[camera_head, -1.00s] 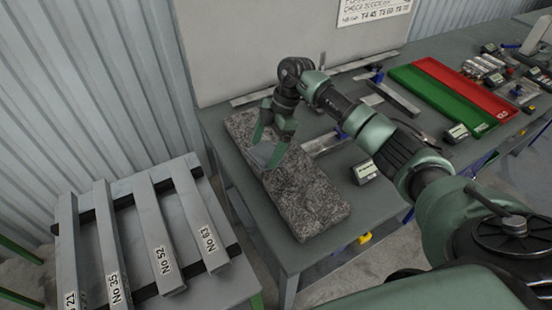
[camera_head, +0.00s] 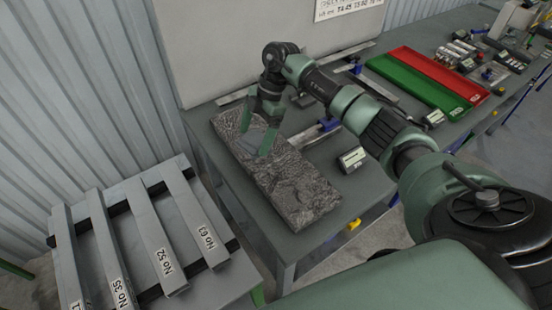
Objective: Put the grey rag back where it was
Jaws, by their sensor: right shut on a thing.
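The grey rag (camera_head: 252,139) is a small flat grey piece between the fingers of my right gripper (camera_head: 256,136). The gripper points down and is shut on the rag. Both are over the far half of a speckled dark granite plate (camera_head: 296,190) on the table's left end. I cannot tell whether the rag touches the plate. My left gripper is not in view.
A low rack at left holds several grey bars with labels such as No 63 (camera_head: 208,242). A small display device (camera_head: 352,159) stands right of the plate. Green (camera_head: 412,84) and red (camera_head: 440,76) trays lie farther back. A grey panel (camera_head: 230,50) rises behind.

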